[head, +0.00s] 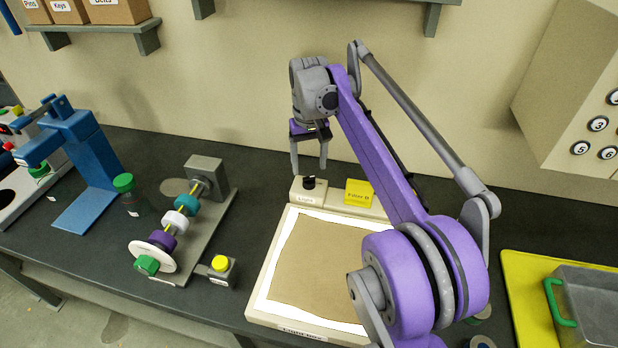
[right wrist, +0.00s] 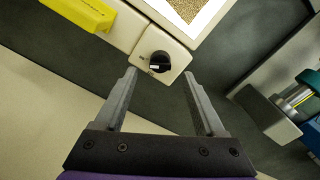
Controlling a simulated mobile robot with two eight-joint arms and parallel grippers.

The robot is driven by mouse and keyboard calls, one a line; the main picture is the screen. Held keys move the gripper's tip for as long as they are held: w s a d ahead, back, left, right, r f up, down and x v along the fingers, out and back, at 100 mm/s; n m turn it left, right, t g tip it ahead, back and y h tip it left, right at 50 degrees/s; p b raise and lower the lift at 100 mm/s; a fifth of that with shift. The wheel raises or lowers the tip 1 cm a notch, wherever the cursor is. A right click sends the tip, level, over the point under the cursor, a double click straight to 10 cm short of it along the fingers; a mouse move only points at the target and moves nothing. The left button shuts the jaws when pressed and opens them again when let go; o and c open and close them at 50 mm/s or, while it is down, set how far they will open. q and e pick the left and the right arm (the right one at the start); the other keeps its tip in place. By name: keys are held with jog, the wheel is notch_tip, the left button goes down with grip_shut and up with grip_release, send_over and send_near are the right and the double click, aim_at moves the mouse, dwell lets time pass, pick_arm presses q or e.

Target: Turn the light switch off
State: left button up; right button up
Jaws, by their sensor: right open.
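The light switch is a black rotary knob (head: 309,182) on a cream block at the back left corner of the light box (head: 262,314). It also shows in the right wrist view as a black knob (right wrist: 159,62) with a white mark. The light box panel glows white around a brown sheet (head: 318,263). My right gripper (head: 309,166) is open and empty above the knob. In the right wrist view its two fingertips (right wrist: 159,74) are spread to either side of the knob, apart from it. My left gripper is not in view.
A yellow labelled block (head: 358,193) stands just right of the knob. A spindle with coloured discs (head: 174,222) and a yellow button box (head: 220,267) stand to the left. A yellow mat with a grey bin (head: 592,300) lies at the right. The wall is close behind.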

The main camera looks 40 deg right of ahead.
aim_at(309, 177)
notch_tip(309, 177, down, 5)
jog(key=shift+r, duration=0.1)
dwell(0.3)
grip_shut()
